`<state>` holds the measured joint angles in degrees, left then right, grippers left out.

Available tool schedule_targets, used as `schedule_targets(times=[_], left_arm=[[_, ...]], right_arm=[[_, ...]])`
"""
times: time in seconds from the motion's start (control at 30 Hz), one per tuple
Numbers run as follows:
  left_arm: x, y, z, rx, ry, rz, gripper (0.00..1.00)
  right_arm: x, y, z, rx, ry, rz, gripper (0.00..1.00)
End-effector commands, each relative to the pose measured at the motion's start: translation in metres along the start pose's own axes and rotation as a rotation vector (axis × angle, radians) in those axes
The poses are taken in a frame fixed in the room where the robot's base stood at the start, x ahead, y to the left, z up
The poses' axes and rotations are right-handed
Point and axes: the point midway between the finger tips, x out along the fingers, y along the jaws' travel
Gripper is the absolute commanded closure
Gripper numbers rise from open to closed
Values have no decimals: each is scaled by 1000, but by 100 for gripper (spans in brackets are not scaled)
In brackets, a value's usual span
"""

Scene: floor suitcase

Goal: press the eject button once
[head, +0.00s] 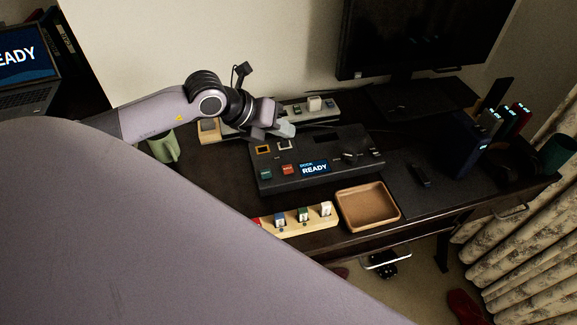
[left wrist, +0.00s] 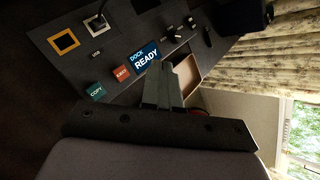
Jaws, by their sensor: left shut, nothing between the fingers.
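The dark dock console (head: 340,180) lies on the desk. Its red eject button (head: 288,169) sits between the green copy button (head: 265,175) and the lit screen (head: 314,168), which reads READY. The left wrist view shows the eject button (left wrist: 121,73) labelled EJECT, the copy button (left wrist: 97,91) and the screen (left wrist: 144,57). My left gripper (head: 286,130) is shut and empty, above the back part of the console, apart from the eject button. In the left wrist view its closed fingers (left wrist: 162,72) appear just below the screen. My right gripper is not in view.
A wooden tray (head: 368,225) and a wooden block with several USB sticks (head: 303,215) stand in front of the console. A power strip (head: 314,106) lies behind it. A monitor (head: 420,35) stands at the back, a green cup (head: 163,147) at left.

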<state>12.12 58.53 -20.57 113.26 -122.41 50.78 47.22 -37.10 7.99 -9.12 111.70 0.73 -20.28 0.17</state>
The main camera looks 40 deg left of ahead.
Motion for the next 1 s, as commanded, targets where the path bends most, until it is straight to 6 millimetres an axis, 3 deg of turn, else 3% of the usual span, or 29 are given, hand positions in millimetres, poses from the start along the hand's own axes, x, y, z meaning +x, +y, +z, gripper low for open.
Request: schedule_targets(times=[0.27, 0.8, 1.0], left_arm=[[7, 5, -5, -1, 1, -2, 100], [56, 40, -41, 0, 0, -3, 100], [62, 44, -45, -1, 0, -3, 100]], right_arm=[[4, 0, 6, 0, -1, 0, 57], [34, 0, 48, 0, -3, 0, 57], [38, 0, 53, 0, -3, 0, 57]])
